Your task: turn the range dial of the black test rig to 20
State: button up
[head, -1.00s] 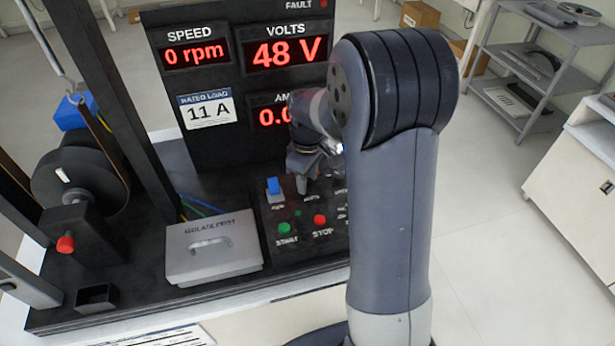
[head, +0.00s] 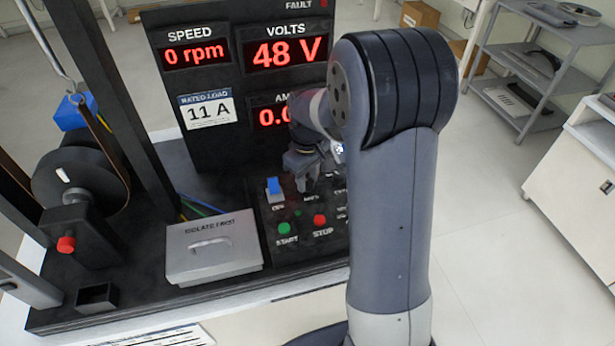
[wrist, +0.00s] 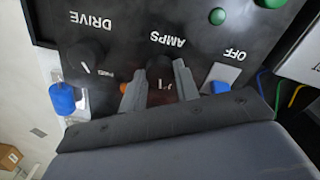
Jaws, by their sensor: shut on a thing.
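The black test rig (head: 215,150) stands on the bench with its control panel low at the front. In the wrist view, the dark range dial (wrist: 159,68), next to the word AMPS, sits between the two grey fingers of my gripper (wrist: 160,90). The fingers are shut on it from both sides. A small white mark shows on the dial, but I cannot read any scale number. In the head view, my gripper (head: 306,178) reaches down onto the panel right of the blue switch, and it and my arm hide the dial.
A second dark knob (wrist: 86,58) by DRIVE is beside the dial. A blue switch (head: 274,187) by OFF, a green START button (head: 284,228) and a red STOP button (head: 320,220) are close by. The displays show 0 rpm and 48 V. A grey lidded box (head: 213,250) is at the left.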

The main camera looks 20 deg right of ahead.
aim_at(308, 181)
jog(key=m, duration=0.4)
jog(key=shift+m, duration=2.5)
jog(key=o, duration=1)
notch_tip(308, 181, up, 11)
jog(key=shift+f, duration=0.1)
notch_tip(308, 181, down, 11)
jog(key=shift+r, duration=0.1)
